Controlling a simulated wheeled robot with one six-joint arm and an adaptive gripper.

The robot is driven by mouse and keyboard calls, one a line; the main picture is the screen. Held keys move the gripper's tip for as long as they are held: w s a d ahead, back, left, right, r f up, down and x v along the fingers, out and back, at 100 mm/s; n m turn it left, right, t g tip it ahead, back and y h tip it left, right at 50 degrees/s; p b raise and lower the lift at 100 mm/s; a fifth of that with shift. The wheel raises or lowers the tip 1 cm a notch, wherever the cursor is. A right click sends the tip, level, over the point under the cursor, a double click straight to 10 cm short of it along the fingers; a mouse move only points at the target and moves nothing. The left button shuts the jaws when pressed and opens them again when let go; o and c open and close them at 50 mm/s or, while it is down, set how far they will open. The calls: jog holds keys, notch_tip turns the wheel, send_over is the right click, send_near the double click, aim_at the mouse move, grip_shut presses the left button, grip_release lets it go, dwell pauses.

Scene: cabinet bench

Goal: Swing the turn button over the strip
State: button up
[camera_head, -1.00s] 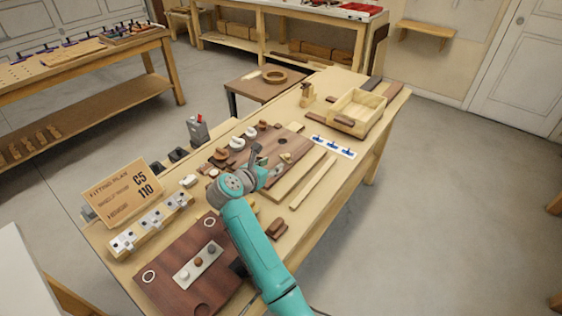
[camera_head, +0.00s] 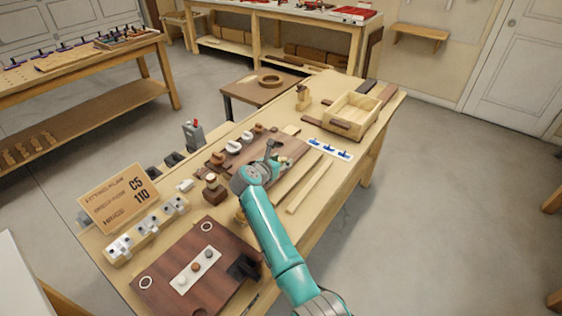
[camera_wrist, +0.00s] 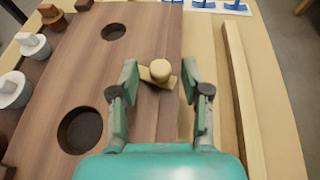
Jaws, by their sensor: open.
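The turn button (camera_wrist: 159,72) is a small pale wooden piece with a round knob. It sits near the right edge of the dark brown board (camera_wrist: 75,60), between the two round holes in height. My gripper (camera_wrist: 158,84) is open, with one finger on each side of the knob; I cannot tell whether either finger touches it. A lighter wooden strip (camera_wrist: 208,60) runs along the board's right edge, beyond the right finger.
A long pale batten (camera_wrist: 250,85) lies on the bench to the right. White and brown knobs (camera_wrist: 30,45) line the board's left side. A wooden tray (camera_head: 352,113) and a card with blue pieces (camera_head: 330,149) stand farther back. A dark panel (camera_head: 190,265) lies in front.

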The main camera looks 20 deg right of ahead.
grip_shut()
jog(key=shift+s+d+n+t+y, duration=0.1)
jog(key=shift+d+n+t+y, duration=0.25)
jog(key=shift+n+t+y, duration=0.35)
jog(key=shift+d+n+t+y, duration=0.15)
jog(key=shift+n+t+y, duration=0.45)
jog(key=shift+n+y, duration=0.3)
grip_release()
jog(key=v, duration=1.2)
